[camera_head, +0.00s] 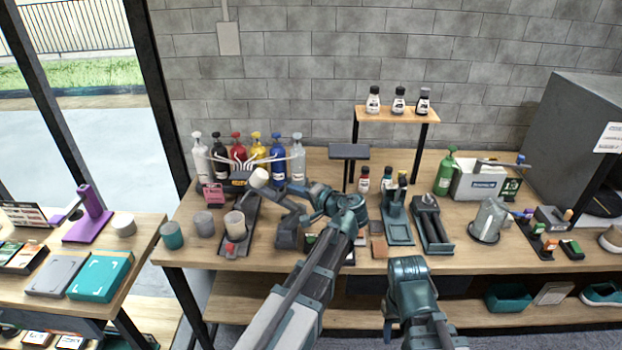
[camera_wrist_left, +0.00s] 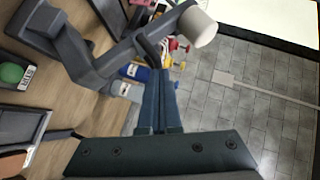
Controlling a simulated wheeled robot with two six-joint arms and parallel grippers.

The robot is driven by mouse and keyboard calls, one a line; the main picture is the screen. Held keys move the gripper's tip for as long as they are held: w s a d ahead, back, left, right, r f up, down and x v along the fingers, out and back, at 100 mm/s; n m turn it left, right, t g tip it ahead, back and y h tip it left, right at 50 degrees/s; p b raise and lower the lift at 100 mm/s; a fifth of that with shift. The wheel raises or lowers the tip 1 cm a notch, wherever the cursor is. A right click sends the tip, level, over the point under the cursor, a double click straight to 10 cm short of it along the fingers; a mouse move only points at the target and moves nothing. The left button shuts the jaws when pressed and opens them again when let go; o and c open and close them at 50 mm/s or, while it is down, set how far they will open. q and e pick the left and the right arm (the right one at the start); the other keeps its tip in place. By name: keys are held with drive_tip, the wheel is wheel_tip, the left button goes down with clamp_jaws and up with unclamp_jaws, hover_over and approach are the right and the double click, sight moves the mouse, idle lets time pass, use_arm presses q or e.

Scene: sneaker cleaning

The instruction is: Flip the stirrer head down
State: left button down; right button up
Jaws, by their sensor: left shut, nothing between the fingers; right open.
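The stirrer (camera_head: 288,232) stands near the left part of the main table. Its grey arm is raised at a slant and ends in a white cylindrical head (camera_head: 259,177), up behind the beaker (camera_head: 235,224) on the stirrer's base. In the left wrist view the grey stirrer arm (camera_wrist_left: 112,62) runs up to the white head (camera_wrist_left: 198,27). My left gripper (camera_head: 291,189) is beside the raised arm, just right of the head. Its fingers (camera_wrist_left: 161,75) are shut and empty; whether they touch the arm I cannot tell. My right arm is bent at lower middle, and its gripper is hidden.
Cups (camera_head: 204,223) stand left of the stirrer. A rack with several coloured bottles (camera_head: 277,160) is behind it. A small shelf stand (camera_head: 349,152) rises behind my left gripper. Trays (camera_head: 432,228) and a clear container (camera_head: 489,220) stand to the right.

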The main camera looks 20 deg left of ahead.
sight(257, 192)
use_arm(q)
drive_tip(key=a+n+h+p, duration=0.1)
drive_tip(key=a, duration=0.1)
drive_tip(key=s+a+n+h+p, duration=0.1)
drive_tip(key=a+p, duration=0.1)
drive_tip(key=a, duration=0.1)
drive_tip(key=s+a+h+p, duration=0.1)
drive_tip(key=a+h, duration=0.1)
drive_tip(key=a, duration=0.1)
drive_tip(key=shift+s+a+f+n+p, duration=0.1)
drive_tip(key=shift+s+a+n+p, duration=0.1)
drive_tip(key=shift+s+n+p, duration=0.15)
drive_tip(key=shift+s+a+f+b, duration=0.1)
drive_tip(key=shift+a+f+b, duration=0.15)
drive_tip(key=shift+a, duration=0.2)
drive_tip(key=shift+s+a+f+b, duration=0.1)
drive_tip(key=shift+a+f+b, duration=0.1)
drive_tip(key=shift+a, duration=0.35)
use_arm(e)
wheel_tip(257, 192, up, 5)
drive_tip(key=shift+d+r, duration=0.1)
use_arm(q)
drive_tip(key=shift+s+a, duration=0.1)
